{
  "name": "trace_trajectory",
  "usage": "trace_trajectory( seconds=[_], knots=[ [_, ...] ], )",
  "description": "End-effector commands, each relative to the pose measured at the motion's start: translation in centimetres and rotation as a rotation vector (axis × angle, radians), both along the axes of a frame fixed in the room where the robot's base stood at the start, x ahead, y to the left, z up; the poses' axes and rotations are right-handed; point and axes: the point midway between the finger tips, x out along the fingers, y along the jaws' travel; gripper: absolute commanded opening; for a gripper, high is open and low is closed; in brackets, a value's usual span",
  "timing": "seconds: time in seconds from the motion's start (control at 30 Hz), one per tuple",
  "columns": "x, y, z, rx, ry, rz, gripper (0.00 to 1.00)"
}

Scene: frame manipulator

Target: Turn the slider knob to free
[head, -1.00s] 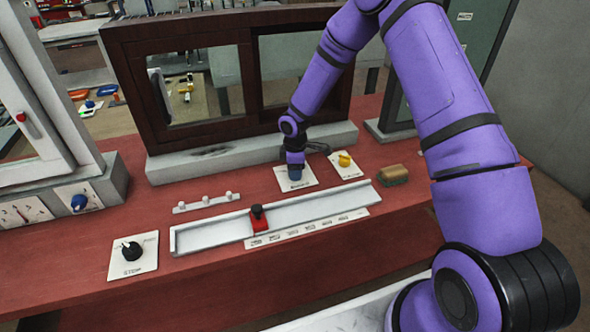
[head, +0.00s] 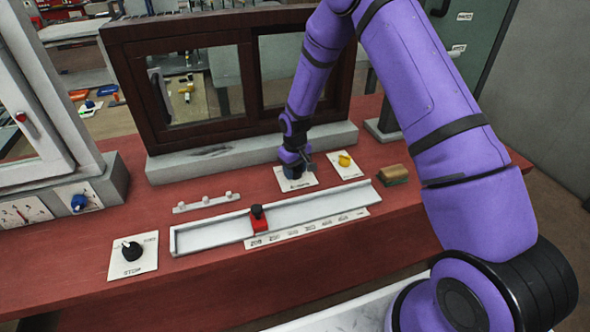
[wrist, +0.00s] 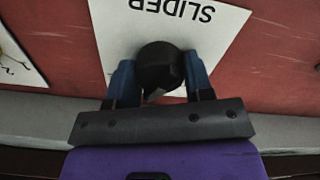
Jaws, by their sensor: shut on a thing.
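The slider knob (wrist: 160,66) is a round black knob on a white plate (wrist: 222,22) that reads "SLIDER", upside down in the wrist view. In the head view the plate (head: 298,184) lies on the red table, in front of the dark window frame. My gripper (wrist: 160,78) is shut on the knob, with a blue finger on each side of it. In the head view my gripper (head: 293,172) stands over the plate and hides most of the knob.
A yellow knob (head: 344,160) on its own plate is close to the right, with a brown block (head: 393,175) beyond. The slider track (head: 320,207) with a red, black-topped slider (head: 257,218) lies in front. A black STOP knob (head: 131,250) is at front left.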

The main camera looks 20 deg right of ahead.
Motion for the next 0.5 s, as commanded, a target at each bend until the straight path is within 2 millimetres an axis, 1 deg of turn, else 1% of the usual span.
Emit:
trace_trajectory(
  seconds=[0.2, 0.5],
  knots=[
    [0.06, 0.06, 0.05, 0.001, -0.002, -0.171, 0.24],
    [0.06, 0.02, 0.04, 0.0, -0.001, -0.323, 0.24]
  ],
)
